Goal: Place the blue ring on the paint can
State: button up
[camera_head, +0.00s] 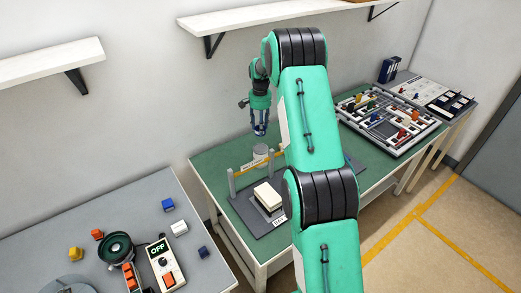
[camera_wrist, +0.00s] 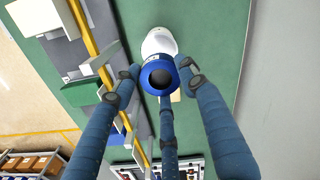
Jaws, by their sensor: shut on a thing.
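My gripper (camera_head: 260,130) hangs above the green table with its fingers pointing down. In the wrist view its dark blue fingers (camera_wrist: 160,82) are closed around the blue ring (camera_wrist: 146,79), which has a dark centre. The ring is too small to make out clearly in the head view. A light grey cylinder (camera_head: 260,153), apparently the paint can, stands on the table below the gripper, with a visible gap between. In the wrist view a pale can-like shape (camera_wrist: 157,40) shows just beyond the ring, partly hidden by it.
A grey fixture (camera_head: 250,216) with upright posts and a cream block (camera_head: 268,195) stands at the table's front. A yellow bar (camera_head: 252,164) runs near the can. A board with small parts (camera_head: 388,122) lies to the right. White shelves (camera_head: 250,17) hang on the wall above.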

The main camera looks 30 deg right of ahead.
jog(key=shift+d, duration=0.1)
dwell(0.3)
send_over(261, 148)
jog(key=shift+f, duration=3.1)
jog(key=shift+f+b, duration=0.3)
jog(key=shift+f, duration=1.55)
jog(key=shift+a+f, duration=0.15)
jog(key=shift+a, duration=0.05)
jog(key=o, duration=1.2)
notch_tip(261, 148, up, 12)
jog(key=shift+r+p, duration=0.15)
jog(key=shift+p, duration=0.25)
